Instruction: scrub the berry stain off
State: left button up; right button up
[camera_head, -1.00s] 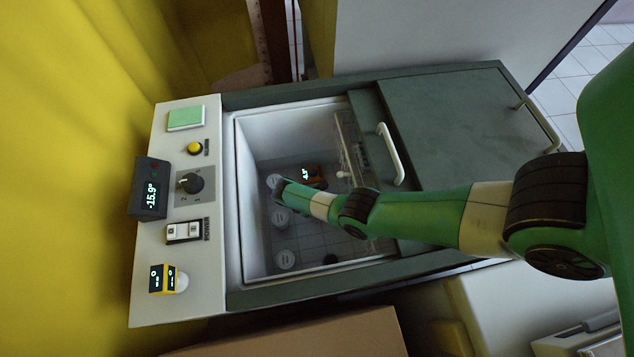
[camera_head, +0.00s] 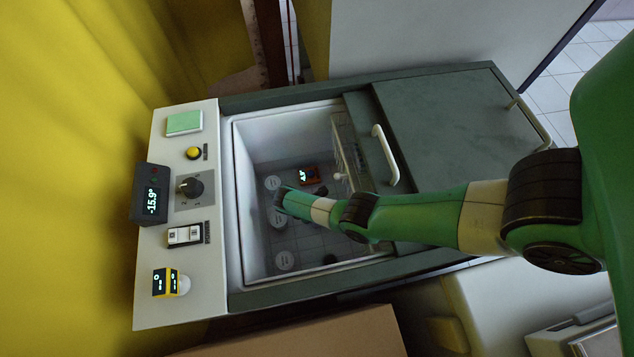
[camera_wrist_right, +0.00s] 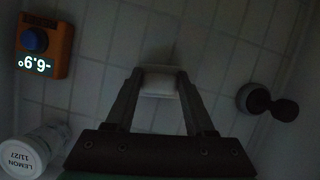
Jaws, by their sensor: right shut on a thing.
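My right gripper (camera_wrist_right: 160,90) is down inside the open chest freezer (camera_head: 240,185). In the right wrist view it is shut on a small white block (camera_wrist_right: 158,84), held between the fingertips over the grey tiled floor (camera_wrist_right: 110,45). I cannot tell whether the block touches the tiles. In the head view the right arm hides its own jaws and the block. No berry stain can be made out; the wrist view is dim, and the block and fingers cover part of the floor. My left gripper is not in view.
White-lidded tubs (camera_head: 284,261) stand along the freezer's left side; one labelled LEMON (camera_wrist_right: 35,152) is near my gripper. An orange display unit (camera_wrist_right: 45,45) and a dark two-lobed object (camera_wrist_right: 266,102) flank it. A wire basket (camera_head: 345,150) and sliding lid (camera_head: 450,120) border the opening's right.

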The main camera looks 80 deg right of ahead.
notch_tip(320, 180, up, 12)
jog(key=p, duration=1.2)
jog(key=shift+s, duration=0.1)
notch_tip(320, 180, up, 21)
jog(key=p, duration=2.1)
jog(key=shift+r, duration=0.2)
